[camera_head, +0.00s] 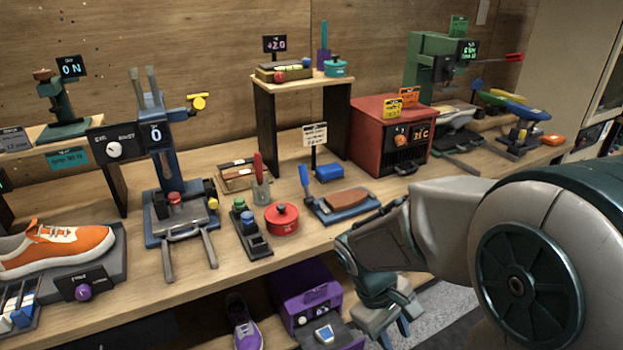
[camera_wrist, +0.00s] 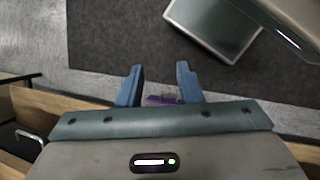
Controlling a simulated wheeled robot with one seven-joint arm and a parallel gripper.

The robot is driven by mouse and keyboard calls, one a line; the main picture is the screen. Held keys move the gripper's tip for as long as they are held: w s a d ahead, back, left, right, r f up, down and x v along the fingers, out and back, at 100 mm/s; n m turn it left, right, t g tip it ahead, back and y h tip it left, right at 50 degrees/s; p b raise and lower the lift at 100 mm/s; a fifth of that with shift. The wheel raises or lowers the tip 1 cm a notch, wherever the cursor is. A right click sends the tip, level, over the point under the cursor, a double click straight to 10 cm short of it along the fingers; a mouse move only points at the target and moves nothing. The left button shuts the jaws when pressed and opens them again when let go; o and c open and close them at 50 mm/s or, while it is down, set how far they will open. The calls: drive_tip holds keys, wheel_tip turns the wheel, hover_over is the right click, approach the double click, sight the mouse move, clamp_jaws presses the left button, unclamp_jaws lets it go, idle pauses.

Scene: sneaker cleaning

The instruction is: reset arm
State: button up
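My gripper (camera_head: 396,332) hangs low in front of the workbench (camera_head: 330,225), at the lower right of the head view, with its fingers pointing down. In the wrist view my gripper (camera_wrist: 158,88) shows two blue fingers spread well apart, with nothing held between them. A small purple thing (camera_wrist: 162,100) shows beyond the fingers, above the base of the gripper; I cannot tell what it is. My arm comes in from the right edge of the head view.
On the bench stand an orange sneaker (camera_head: 58,248), a blue press (camera_head: 158,190), a red pot (camera_head: 282,219), a red oven box (camera_head: 391,135) and a green machine (camera_head: 434,70). Below it are a purple box (camera_head: 306,300) and purple sneaker (camera_head: 243,325). Grey floor mat (camera_wrist: 110,45) lies beneath.

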drive_tip(key=s+r+m+t+y+p, duration=0.1)
drive_tip(key=r+m+t+y+p, duration=0.1)
drive_tip(key=r, duration=0.5)
drive_tip(key=s+r+m+t+y+p, duration=0.2)
drive_tip(key=r+m+p, duration=0.1)
drive_tip(key=r+m, duration=0.2)
wheel_tip(320, 180, up, 3)
drive_tip(key=shift+a+f+t, duration=0.15)
drive_tip(key=shift+t, duration=0.25)
